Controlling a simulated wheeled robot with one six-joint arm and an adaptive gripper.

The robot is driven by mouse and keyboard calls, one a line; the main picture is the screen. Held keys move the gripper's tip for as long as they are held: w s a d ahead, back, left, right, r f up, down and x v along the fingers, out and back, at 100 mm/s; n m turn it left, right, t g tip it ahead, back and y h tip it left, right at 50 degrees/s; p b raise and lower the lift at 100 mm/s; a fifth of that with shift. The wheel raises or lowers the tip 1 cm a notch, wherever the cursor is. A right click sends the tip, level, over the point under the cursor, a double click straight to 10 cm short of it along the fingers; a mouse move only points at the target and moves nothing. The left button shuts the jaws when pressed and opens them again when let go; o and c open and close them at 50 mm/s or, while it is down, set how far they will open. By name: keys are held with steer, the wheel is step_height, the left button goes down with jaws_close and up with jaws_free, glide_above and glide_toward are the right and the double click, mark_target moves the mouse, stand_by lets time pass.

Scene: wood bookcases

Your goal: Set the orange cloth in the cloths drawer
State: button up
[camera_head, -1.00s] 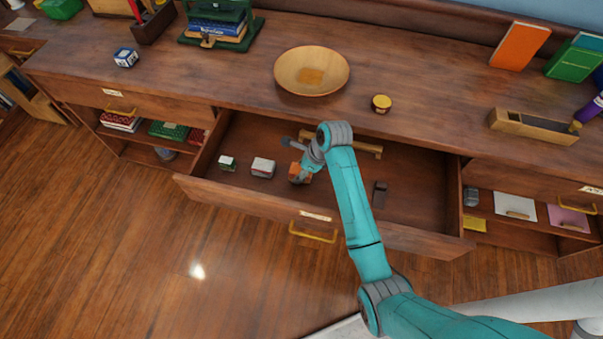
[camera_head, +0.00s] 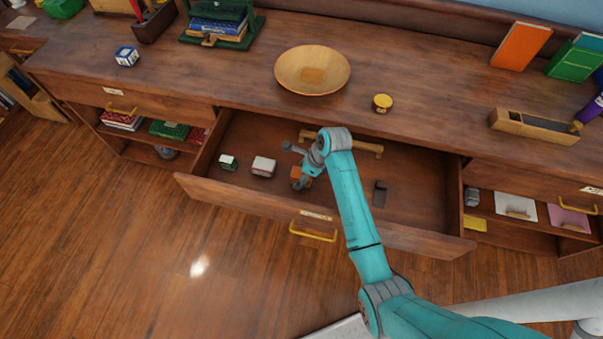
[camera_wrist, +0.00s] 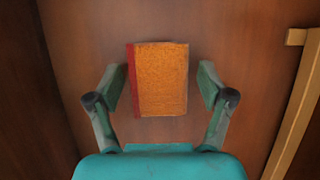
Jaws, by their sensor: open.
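An orange, rough-textured rectangular piece (camera_wrist: 163,80) with a red strip along its left edge lies on the drawer floor in the wrist view; it looks like the orange cloth. My gripper (camera_wrist: 163,88) is open, with one finger on each side of it and small gaps between. In the head view my gripper (camera_head: 301,180) is low inside the pulled-out middle drawer (camera_head: 420,200) and partly hides the orange piece (camera_head: 307,181). The drawer's front label is too small to read.
Two small white-topped items (camera_head: 263,166) lie left of my gripper in the drawer, and a dark block (camera_head: 379,194) lies right. A wooden bar (camera_head: 365,148) is at the drawer's back. On the counter are a bowl (camera_head: 290,85) holding a flat orange-brown square and a yellow-lidded jar (camera_head: 382,103).

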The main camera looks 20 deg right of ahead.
steer(key=v, duration=1.2)
steer(key=shift+r, duration=0.15)
steer(key=shift+w+a, duration=0.1)
